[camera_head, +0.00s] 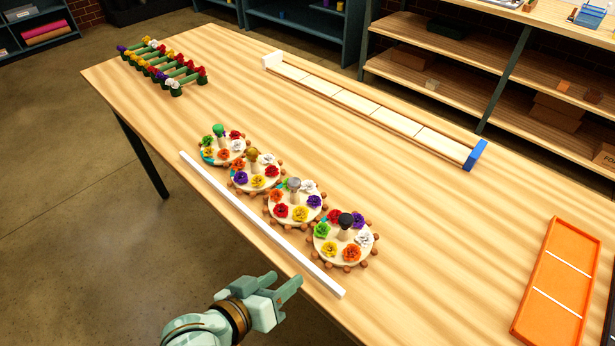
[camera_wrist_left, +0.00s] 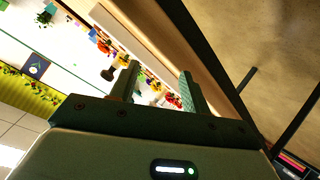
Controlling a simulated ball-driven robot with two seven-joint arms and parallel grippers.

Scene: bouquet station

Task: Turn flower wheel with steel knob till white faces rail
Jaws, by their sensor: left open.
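The flower wheel with the steel knob (camera_head: 294,184) is a pale round disc (camera_head: 291,203) with round brown pegs around its rim. It stands between the brass-knob and black-knob wheels. Its white flower (camera_head: 308,187) is at the back right, on the side away from the white rail (camera_head: 262,224). Its red and yellow flowers are on the near side. My left gripper (camera_head: 286,281) is open and empty at the table's front edge, below the wheel and apart from it. In the left wrist view the open fingers (camera_wrist_left: 158,88) show with blurred flowers beyond. My right gripper is out of view.
Close neighbours are the black-knob wheel (camera_head: 343,247), brass-knob wheel (camera_head: 257,180) and green-knob wheel (camera_head: 222,151). A flower rack (camera_head: 165,68) stands at the far left, a long white-tiled strip (camera_head: 360,105) at the back, an orange tray (camera_head: 553,285) at right. The table's middle is clear.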

